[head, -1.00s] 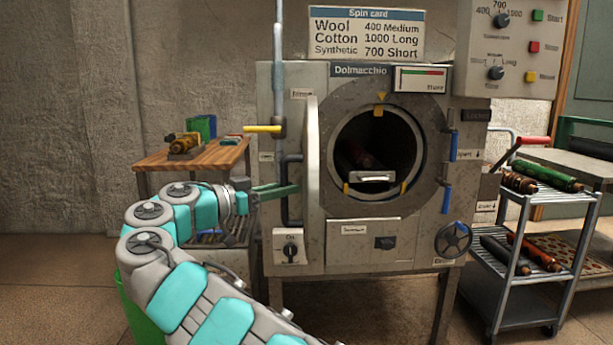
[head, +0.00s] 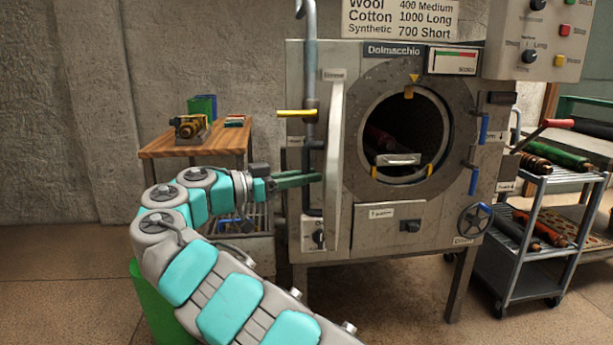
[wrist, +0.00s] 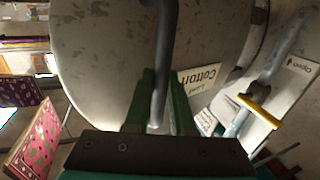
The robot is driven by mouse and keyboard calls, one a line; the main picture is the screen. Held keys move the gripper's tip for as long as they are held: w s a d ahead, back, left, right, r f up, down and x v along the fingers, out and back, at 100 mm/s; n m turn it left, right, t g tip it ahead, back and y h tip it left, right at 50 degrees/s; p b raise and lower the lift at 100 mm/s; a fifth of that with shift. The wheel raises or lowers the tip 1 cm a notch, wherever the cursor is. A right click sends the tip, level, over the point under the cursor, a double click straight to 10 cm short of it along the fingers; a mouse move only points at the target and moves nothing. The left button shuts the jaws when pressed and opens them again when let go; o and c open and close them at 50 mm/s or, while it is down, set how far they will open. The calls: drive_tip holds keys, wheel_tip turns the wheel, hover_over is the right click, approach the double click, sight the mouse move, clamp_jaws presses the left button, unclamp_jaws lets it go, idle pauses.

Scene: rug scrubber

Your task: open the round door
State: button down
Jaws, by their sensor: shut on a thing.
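The round door (head: 334,170) of the grey machine stands swung out at the left of the round opening. In the head view it shows nearly edge-on as a tall pale strip. In the wrist view its broad, scuffed grey face (wrist: 100,50) fills much of the picture. My gripper (head: 317,177) is at the left side of the door. Its green fingers are shut on the dark bar handle (wrist: 163,50), which passes between them. The drum opening (head: 405,130) is uncovered and dark inside, with a reddish roll partly visible.
A yellow-handled lever (head: 296,113) on a vertical pipe is close above my gripper. A wooden table (head: 190,145) stands left of the machine. A wheeled trolley (head: 535,235) with several rolls stands right. Floor at lower left is free beyond a green bin (head: 155,310).

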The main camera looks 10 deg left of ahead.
drive_tip(key=shift+w+d+f, duration=0.1)
drive_tip(key=shift+w+f, duration=0.05)
drive_tip(key=c, duration=1.1)
unclamp_jaws()
drive_tip(key=o, duration=0.3)
drive_tip(key=shift+o, duration=0.2)
drive_tip(key=p+v, duration=0.1)
drive_tip(key=v, duration=0.6)
drive_tip(key=shift+s+a, duration=0.2)
drive_tip(key=shift+a, duration=0.05)
drive_tip(key=shift+a, duration=0.1)
